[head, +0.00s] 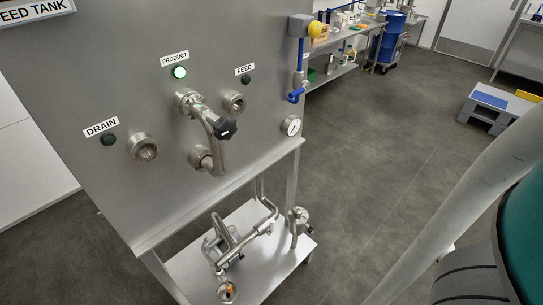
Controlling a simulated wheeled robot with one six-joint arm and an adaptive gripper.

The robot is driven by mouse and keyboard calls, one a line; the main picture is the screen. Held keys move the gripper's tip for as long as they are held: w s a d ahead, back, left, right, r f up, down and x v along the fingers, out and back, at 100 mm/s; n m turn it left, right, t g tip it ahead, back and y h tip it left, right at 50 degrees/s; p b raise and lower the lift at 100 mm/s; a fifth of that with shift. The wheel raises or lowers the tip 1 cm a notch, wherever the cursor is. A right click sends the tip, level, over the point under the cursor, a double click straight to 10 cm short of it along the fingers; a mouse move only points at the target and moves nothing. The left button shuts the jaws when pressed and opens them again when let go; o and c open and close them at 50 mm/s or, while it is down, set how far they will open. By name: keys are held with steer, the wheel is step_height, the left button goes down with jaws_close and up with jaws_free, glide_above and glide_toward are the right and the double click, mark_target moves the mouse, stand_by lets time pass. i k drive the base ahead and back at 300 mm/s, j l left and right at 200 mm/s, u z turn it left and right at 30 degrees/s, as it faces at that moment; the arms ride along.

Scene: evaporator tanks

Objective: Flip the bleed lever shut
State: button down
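A steel panel (95,60) of the feed tank fills the left of the head view. At its right edge, a vertical blue and steel fitting (299,65) hangs below a grey box with a yellow knob (317,29). A small blue lever (297,95) sticks out at the fitting's lower end. It may be the bleed lever, but no label shows there. I cannot tell whether it stands open or shut. My gripper is not in view.
A bent pipe (214,128) with a black knob joins two panel ports. The PRODUCT lamp (179,72) glows green. A gauge (291,125) sits below the blue lever. A low shelf (270,272) holds steel fittings.

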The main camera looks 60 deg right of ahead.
mark_target(225, 281)
steer(key=k+j+z, duration=0.15)
steer(key=k, duration=0.25)
steer(key=k+j+z, duration=0.2)
steer(key=k+j, duration=0.1)
steer(key=k, duration=0.1)
